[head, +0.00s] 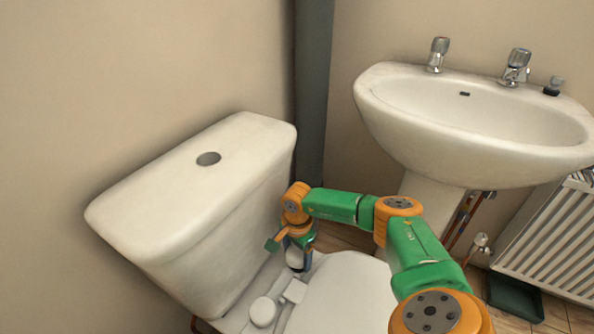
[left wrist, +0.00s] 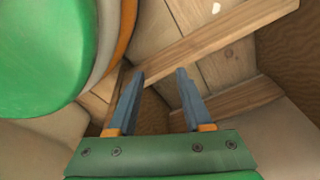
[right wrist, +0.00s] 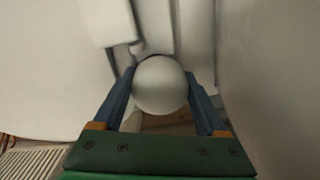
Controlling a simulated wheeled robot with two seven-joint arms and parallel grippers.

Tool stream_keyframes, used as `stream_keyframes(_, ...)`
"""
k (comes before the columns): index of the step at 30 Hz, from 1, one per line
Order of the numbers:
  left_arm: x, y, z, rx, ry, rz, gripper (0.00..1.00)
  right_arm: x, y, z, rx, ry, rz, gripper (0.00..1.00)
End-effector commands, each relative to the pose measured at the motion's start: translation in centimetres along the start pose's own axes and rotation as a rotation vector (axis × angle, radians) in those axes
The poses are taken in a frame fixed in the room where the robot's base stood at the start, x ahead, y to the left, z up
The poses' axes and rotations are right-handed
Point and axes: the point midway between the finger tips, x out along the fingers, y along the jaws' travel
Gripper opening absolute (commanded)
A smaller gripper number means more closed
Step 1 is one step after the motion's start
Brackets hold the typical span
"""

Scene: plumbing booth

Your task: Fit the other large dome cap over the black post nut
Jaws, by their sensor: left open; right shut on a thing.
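My right gripper (head: 298,262) is shut on a white dome cap (right wrist: 160,86), just behind the toilet seat and beside the cistern. The cap sits between the blue fingers in the right wrist view and also shows in the head view (head: 294,258). A thin dark edge shows behind the cap in the right wrist view; I cannot tell whether it is the black post nut. Another round white cap (head: 262,311) sits at the back of the toilet, next to a white hinge block (head: 294,291). My left gripper (left wrist: 158,98) is open and empty, out of the head view.
The toilet cistern (head: 205,190) stands close to the left of my right gripper, and the toilet lid (head: 345,295) lies in front. A washbasin (head: 450,135) and a radiator (head: 560,240) are to the right. Wooden beams (left wrist: 215,40) show near my left gripper.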

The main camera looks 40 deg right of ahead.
Motion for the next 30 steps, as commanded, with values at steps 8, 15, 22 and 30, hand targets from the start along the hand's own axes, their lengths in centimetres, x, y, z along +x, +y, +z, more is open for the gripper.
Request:
stream_keyframes(8, 1.0, 0.1, 0.2, 0.0, 0.0, 0.0, 0.5, 1.4, 0.2, 0.1, -0.002, 0.001, 0.007, 0.0)
stream_keyframes(15, 1.6, 0.1, 0.3, 0.0, 0.0, 0.0, 0.5, 2.1, 0.3, 0.1, -0.003, 0.0, 0.008, 0.0)
stream_keyframes(22, 2.3, 0.1, 0.4, 0.0, 0.0, 0.0, 0.5, 2.9, 0.2, 0.2, -0.003, -0.003, 0.008, 0.0)
stream_keyframes(30, 2.7, 0.2, 0.5, 0.0, 0.0, 0.0, 0.5, 3.4, 0.2, 0.3, -0.003, -0.005, 0.007, 0.0)
